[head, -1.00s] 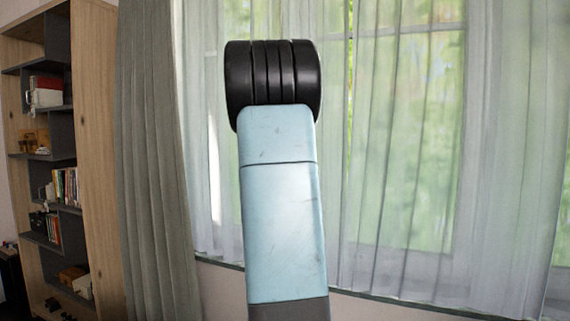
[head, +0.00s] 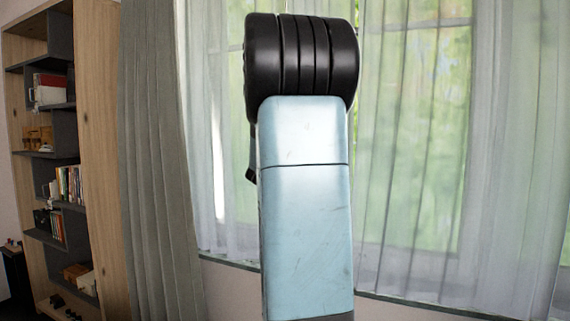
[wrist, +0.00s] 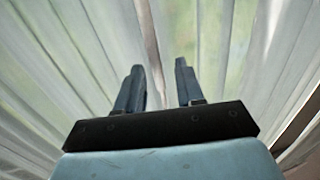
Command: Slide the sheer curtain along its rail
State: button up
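The sheer curtain (head: 430,170) hangs in long pale folds across the window in the head view. In the wrist view the sheer curtain (wrist: 85,45) fills most of the picture, with a darker fold or edge running down towards the gap between my fingers. My gripper (wrist: 160,72) has its two fingers apart and points at the cloth. I cannot tell whether the fingers touch it. In the head view my arm hides the gripper and the part of the curtain behind it. The rail is out of view.
A thicker grey-green curtain (head: 155,170) hangs to the left of the sheer one. Further left stands a wooden shelf unit (head: 103,150) with books. A window sill (head: 440,305) runs below the sheer curtain's hem.

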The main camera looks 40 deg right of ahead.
jog(key=v, duration=0.8)
jog(key=shift+a, duration=0.1)
